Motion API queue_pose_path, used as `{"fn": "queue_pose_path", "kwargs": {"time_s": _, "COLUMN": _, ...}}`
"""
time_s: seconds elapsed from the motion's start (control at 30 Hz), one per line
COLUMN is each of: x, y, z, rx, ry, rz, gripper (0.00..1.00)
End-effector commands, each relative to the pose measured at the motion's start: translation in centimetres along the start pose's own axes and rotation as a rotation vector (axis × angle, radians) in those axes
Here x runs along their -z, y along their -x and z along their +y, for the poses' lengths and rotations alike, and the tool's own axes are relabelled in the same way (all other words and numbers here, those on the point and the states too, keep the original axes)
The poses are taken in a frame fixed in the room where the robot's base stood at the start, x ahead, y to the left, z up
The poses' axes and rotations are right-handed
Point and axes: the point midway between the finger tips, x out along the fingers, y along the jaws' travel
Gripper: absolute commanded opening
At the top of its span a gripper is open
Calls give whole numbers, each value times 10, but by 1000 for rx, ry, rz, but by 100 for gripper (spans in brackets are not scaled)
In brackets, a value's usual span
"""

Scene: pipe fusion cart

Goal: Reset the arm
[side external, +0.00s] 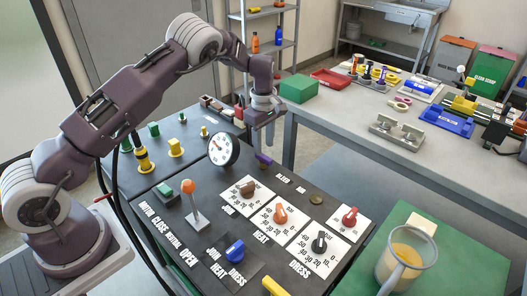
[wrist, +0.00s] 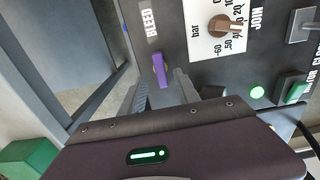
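My gripper (side external: 263,138) points down above the back edge of the dark control panel (side external: 225,257). A purple lever (side external: 263,159) by the BLEED label sits just below the fingertips in the side view.
Several dial knobs, a round gauge (side external: 223,149), an orange-topped lever (side external: 193,203) and a blue knob (side external: 235,251) stand on the panel. A grey workbench (side external: 345,123) with trays and tools is behind right. A jug (side external: 404,262) stands on a green surface at the front right.

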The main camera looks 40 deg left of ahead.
Motion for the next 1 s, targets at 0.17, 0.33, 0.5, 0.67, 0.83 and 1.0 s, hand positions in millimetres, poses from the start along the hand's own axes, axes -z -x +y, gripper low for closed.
{"fn": "queue_pose_path", "kwargs": {"time_s": 0.17, "x": 0, "y": 28, "z": 0, "rx": -1, "ry": 1, "rz": 0, "gripper": 38}}
{"fn": "queue_pose_path", "kwargs": {"time_s": 0.33, "x": 0, "y": 32, "z": 0, "rx": 1, "ry": 1, "rz": 0, "gripper": 38}}
{"fn": "queue_pose_path", "kwargs": {"time_s": 0.5, "x": 0, "y": 34, "z": -1, "rx": -2, "ry": -2, "rz": -1, "gripper": 38}}
{"fn": "queue_pose_path", "kwargs": {"time_s": 0.67, "x": -10, "y": 104, "z": -19, "rx": -68, "ry": -123, "rz": -40, "gripper": 38}}
{"fn": "queue_pose_path", "kwargs": {"time_s": 0.83, "x": -40, "y": 218, "z": -99, "rx": -202, "ry": -472, "rz": -69, "gripper": 38}}
{"fn": "queue_pose_path", "kwargs": {"time_s": 1.0, "x": -70, "y": 284, "z": -218, "rx": -337, "ry": -916, "rz": 20, "gripper": 38}}
